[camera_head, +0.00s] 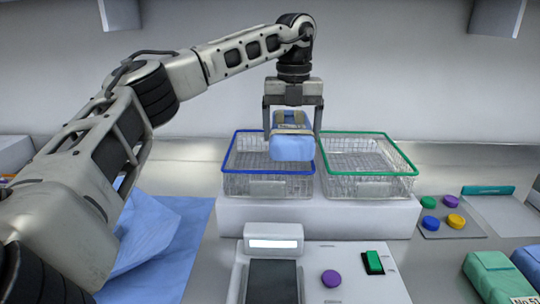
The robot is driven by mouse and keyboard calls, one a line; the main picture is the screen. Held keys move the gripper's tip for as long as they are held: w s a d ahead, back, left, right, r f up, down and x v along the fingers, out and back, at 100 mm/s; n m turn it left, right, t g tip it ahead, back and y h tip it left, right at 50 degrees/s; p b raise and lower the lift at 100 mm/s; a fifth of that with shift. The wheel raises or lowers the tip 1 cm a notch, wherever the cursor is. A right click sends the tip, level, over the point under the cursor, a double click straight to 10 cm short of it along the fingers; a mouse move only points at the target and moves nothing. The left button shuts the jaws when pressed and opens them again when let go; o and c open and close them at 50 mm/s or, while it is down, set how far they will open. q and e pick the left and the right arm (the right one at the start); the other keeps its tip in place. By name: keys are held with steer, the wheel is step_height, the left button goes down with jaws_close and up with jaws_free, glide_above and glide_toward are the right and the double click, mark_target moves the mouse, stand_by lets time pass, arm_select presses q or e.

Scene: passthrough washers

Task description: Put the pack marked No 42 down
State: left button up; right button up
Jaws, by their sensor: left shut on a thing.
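My left gripper (292,132) is shut on a light blue pack (292,148), one finger on each side of it. The pack hangs in front of and over the blue-rimmed wire basket (268,187), toward its right side. I cannot tell how high above the basket floor it is. A tan band shows on the pack's upper part, but no number on it can be read. The green-rimmed wire basket (368,187) stands to the right and looks empty. My right gripper is out of view.
Both baskets stand on a white raised block (320,215). In front is a white device (340,285) with a dark plate, a purple button and a green switch. Teal (490,272) and blue (528,262) packs lie at the lower right. A blue cloth (165,245) lies left.

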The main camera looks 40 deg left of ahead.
arm_select(q)
steer(key=a+f, duration=0.4)
steer(key=shift+w+a+f+p, duration=0.1)
steer(key=shift+a+f+p, duration=0.1)
steer(key=shift+a+p, duration=0.2)
steer(key=f, duration=0.1)
steer(key=a+f, duration=0.1)
steer(key=f, duration=0.1)
steer(key=a+f+p, duration=0.1)
steer(key=shift+f, duration=0.65)
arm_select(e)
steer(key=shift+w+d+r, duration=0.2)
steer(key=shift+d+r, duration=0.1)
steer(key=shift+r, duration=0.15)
arm_select(q)
steer(key=o, duration=1)
steer(key=shift+f, duration=0.2)
steer(key=shift+o, duration=1)
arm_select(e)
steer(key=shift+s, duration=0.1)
arm_select(q)
step_height(320, 180, up, 12)
steer(key=b, duration=0.1)
steer(key=shift+r, duration=0.2)
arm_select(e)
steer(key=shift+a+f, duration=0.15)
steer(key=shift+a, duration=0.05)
arm_select(q)
steer(key=shift+f, duration=0.1)
